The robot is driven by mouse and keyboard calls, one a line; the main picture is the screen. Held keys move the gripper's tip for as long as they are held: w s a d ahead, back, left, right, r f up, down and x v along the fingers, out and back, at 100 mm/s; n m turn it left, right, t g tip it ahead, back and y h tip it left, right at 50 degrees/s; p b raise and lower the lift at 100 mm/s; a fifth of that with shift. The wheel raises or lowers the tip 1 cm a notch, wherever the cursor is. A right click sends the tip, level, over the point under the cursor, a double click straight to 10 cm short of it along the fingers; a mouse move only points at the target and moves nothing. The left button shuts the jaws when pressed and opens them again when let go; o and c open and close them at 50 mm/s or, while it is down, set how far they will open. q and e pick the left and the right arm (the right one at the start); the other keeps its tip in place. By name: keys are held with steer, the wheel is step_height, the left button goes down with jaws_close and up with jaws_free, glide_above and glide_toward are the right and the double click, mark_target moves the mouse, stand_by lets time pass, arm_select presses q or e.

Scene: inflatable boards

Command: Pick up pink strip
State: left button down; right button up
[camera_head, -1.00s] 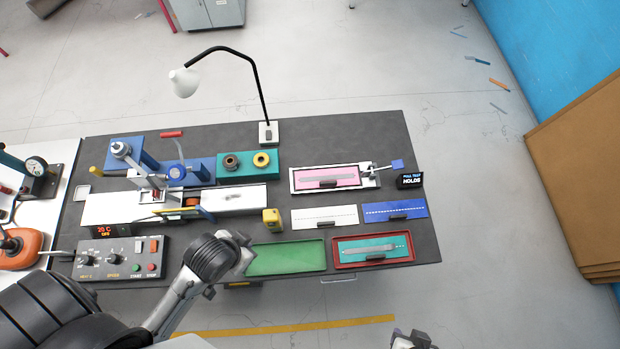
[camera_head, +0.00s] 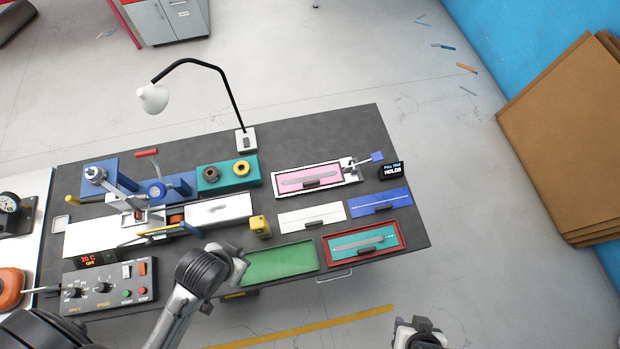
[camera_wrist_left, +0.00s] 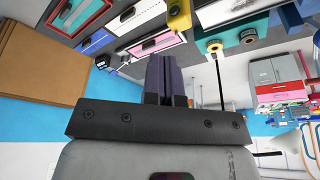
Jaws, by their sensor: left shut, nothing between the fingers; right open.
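The pink strip (camera_head: 333,174) lies flat in a white frame (camera_head: 279,189) at the back right of the dark workbench, with a grey bar and a dark handle on top of it. Pink also shows in the left wrist view (camera_wrist_left: 168,41), upside down beyond the fingers. My right gripper (camera_head: 420,328) is open at the bottom edge, off the bench and away from the strip.
White (camera_head: 312,217) and blue (camera_head: 380,204) panels lie in front of the pink strip. A green tray (camera_head: 280,263) and a red-rimmed tray (camera_head: 328,255) with a teal strip line the near edge. A desk lamp (camera_head: 153,98) stands behind. Machinery fills the bench's left side.

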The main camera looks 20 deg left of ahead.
stand_by(0.3)
arm_select(q)
steer(key=c, duration=1)
jaws_free()
steer(key=shift+d, duration=0.1)
steer(key=shift+c, duration=0.2)
